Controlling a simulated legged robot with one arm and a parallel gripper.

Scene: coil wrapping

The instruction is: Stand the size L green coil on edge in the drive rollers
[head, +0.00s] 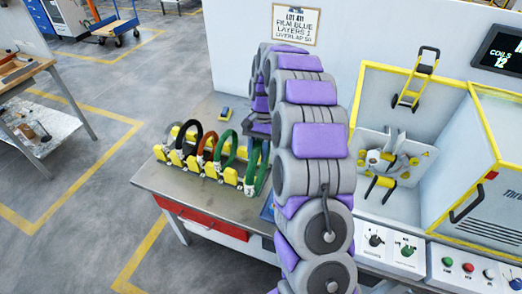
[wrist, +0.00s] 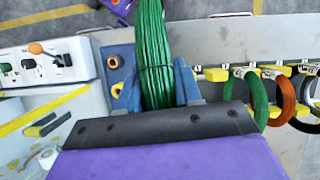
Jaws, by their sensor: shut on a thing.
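My gripper (wrist: 157,82) is shut on a thick green coil (wrist: 155,45) in the wrist view, with a blue finger on each side of the strands. The coil's far part runs out of the top of that view.
The rack (head: 170,157) with yellow supports holds several coils, including an orange one (head: 209,147) and a smaller green one (head: 227,149). A yellow hand-truck shape (head: 415,80) is on the bay's back wall. Control boxes (head: 390,245) stand along the front. Bare table (head: 195,203) lies before the rack.

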